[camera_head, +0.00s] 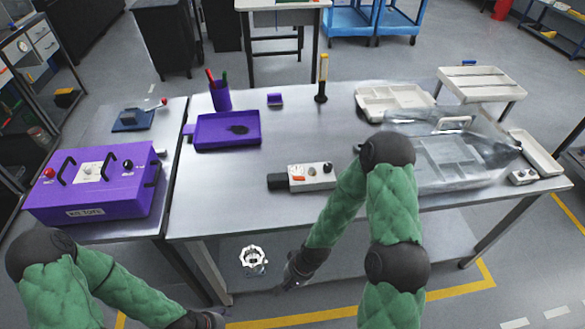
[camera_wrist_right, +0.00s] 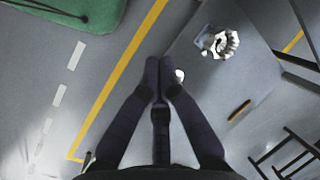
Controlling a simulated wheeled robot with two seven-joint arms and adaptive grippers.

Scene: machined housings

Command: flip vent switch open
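I cannot tell for sure which part is the vent switch. A small blue base with a lever tipped in red (camera_head: 133,118) sits at the back of the left table. A white control box (camera_head: 311,177) with a dial, knobs and a dark end lies on the middle table. A purple box (camera_head: 98,185) with black handles and red and black knobs stands on the left table. My right gripper (camera_head: 291,275) hangs in front of the middle table's edge, below its top. In the right wrist view its fingers (camera_wrist_right: 158,66) meet with nothing between them. My left gripper (camera_head: 208,319) is at the bottom edge, fingers unclear.
The middle table (camera_head: 290,135) holds a purple tray (camera_head: 226,131), a purple pen cup (camera_head: 221,97), and a clear-wrapped tray (camera_head: 455,155) at right. A white ringed part (camera_head: 253,261) rests on the lower shelf. Table space between purple tray and control box is clear.

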